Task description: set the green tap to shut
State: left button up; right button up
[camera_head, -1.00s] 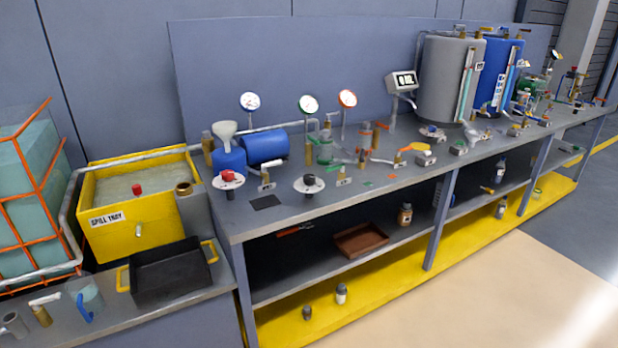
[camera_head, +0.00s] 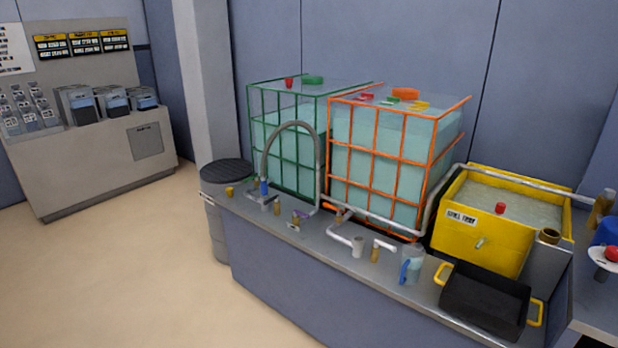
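I cannot make out a green-handled tap in this view. The green-framed tank (camera_head: 283,158) stands at the back of the low bench, with a grey hose arching in front of it. Small fittings sit at its foot, among them one with a blue part (camera_head: 263,188) and a small brass one (camera_head: 297,218); which of them is a tap, and how it is set, is too small to tell. Neither of my grippers is in view.
An orange-framed tank (camera_head: 388,174), a yellow spill tray (camera_head: 463,232), a black bin with yellow handles (camera_head: 484,300) and a jug with a blue handle (camera_head: 412,262) line the low bench (camera_head: 330,262). A grey drum (camera_head: 215,215) stands at its left end. Floor (camera_head: 130,270) at left is clear.

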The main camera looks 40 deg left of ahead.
aim_at(256, 176)
jog(key=u, duration=1.55)
jog(key=i+j, duration=0.1)
jog(key=i, duration=0.25)
jog(key=i+j+z, duration=0.1)
jog(key=i, duration=0.25)
